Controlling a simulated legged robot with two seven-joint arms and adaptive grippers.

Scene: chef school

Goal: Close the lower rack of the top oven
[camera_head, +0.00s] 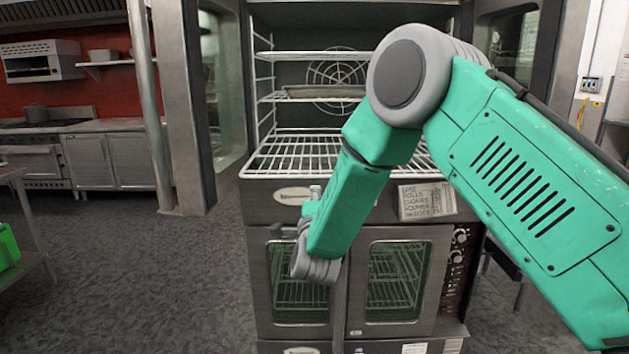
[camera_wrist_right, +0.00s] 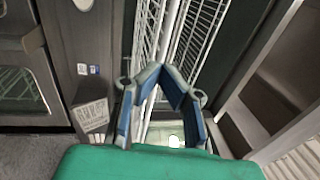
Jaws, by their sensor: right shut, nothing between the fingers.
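The top oven (camera_head: 257,186) stands open in front of me in the head view. Its lower rack (camera_head: 290,150), a white wire grid, is slid out toward me at the bottom of the oven opening; my arm covers its middle and right part. My right gripper (camera_wrist_right: 165,76) is shut and empty, its blue-padded fingers meeting at the tips in front of the rack wires (camera_wrist_right: 149,32). Whether it touches the rack I cannot tell. My left gripper is out of view.
Upper racks (camera_head: 312,56) sit inside the oven, one bearing a tray (camera_head: 322,91). A lower oven with two shut glass doors (camera_head: 395,281) stands below. A metal post (camera_head: 184,105) is to the left. Grey floor (camera_head: 130,270) is clear at left.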

